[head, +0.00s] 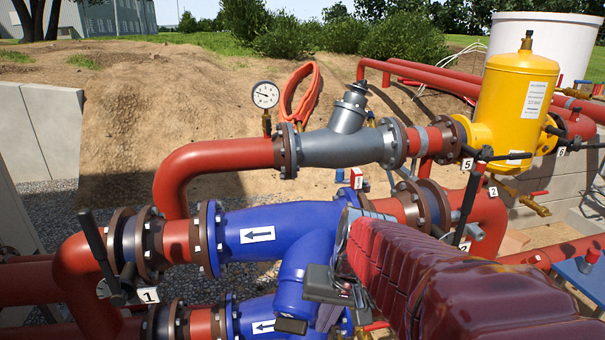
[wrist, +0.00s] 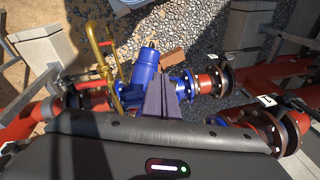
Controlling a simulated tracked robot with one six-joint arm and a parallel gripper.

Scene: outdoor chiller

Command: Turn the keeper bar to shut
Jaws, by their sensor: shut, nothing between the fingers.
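I cannot tell for sure which part is the keeper bar. Black lever handles show in the head view: one by label 1 (head: 92,238) stands tilted at the left, and one by label 2 (head: 468,205) stands at the right. My gripper (head: 305,305) is low in the middle of the head view, in front of the blue pipe body (head: 268,228). In the wrist view my gripper's fingers (wrist: 162,97) are together and empty, over a blue fitting (wrist: 146,72). My sleeved arm hides the pipework at the lower right of the head view.
Red pipes (head: 215,160) run around the blue bodies. A grey strainer (head: 342,146), a pressure gauge (head: 265,95) and a yellow vessel (head: 517,100) stand behind. In the wrist view a brass pipe (wrist: 97,50) rises left of the fingers. Gravel (wrist: 205,45) lies below.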

